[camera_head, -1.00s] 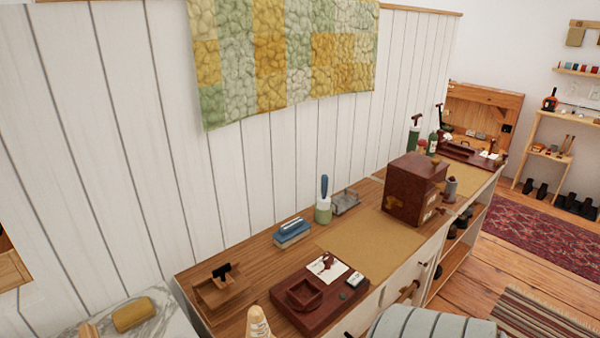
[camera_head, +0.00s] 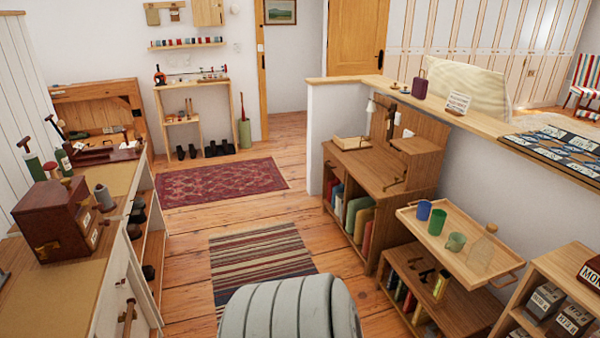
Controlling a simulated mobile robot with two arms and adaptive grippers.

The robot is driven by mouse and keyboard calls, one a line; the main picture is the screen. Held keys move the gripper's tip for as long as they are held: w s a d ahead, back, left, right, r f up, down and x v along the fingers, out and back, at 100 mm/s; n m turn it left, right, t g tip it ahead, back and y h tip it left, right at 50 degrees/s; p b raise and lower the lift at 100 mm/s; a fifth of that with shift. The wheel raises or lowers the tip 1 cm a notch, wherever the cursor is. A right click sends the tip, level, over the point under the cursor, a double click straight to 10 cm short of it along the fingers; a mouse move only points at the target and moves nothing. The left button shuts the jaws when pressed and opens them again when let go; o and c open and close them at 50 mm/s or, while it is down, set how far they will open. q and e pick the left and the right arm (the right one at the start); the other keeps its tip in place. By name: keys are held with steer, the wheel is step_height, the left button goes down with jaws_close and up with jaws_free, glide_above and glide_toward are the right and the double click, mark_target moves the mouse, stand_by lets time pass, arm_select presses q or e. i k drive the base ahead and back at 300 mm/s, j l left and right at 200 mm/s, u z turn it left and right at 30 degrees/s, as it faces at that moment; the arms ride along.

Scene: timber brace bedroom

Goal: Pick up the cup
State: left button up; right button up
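Several drinking vessels stand on a wooden tray (camera_head: 420,219) at the right. A blue cup (camera_head: 424,210) is at its left end, with a green cup (camera_head: 437,222) beside it. A paler green see-through cup (camera_head: 455,242) stands closer to a clear bottle (camera_head: 482,250). The cups look upright and apart from my body. Neither of my grippers is in view, so their states do not show.
A low bookshelf (camera_head: 445,299) is below the tray. A grey ribbed rounded shape (camera_head: 290,310) fills the bottom centre. A long counter (camera_head: 84,280) runs along the left. Wooden floor with a striped rug (camera_head: 260,262) and red rug (camera_head: 222,182) lies open between.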

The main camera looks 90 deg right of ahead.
mark_target(454, 243)
steer(key=z, duration=3.9)
steer(key=i+l+z, duration=0.1)
steer(key=i, duration=0.45)
steer(key=i+l, duration=0.2)
steer(key=i, duration=0.35)
steer(key=z, duration=0.05)
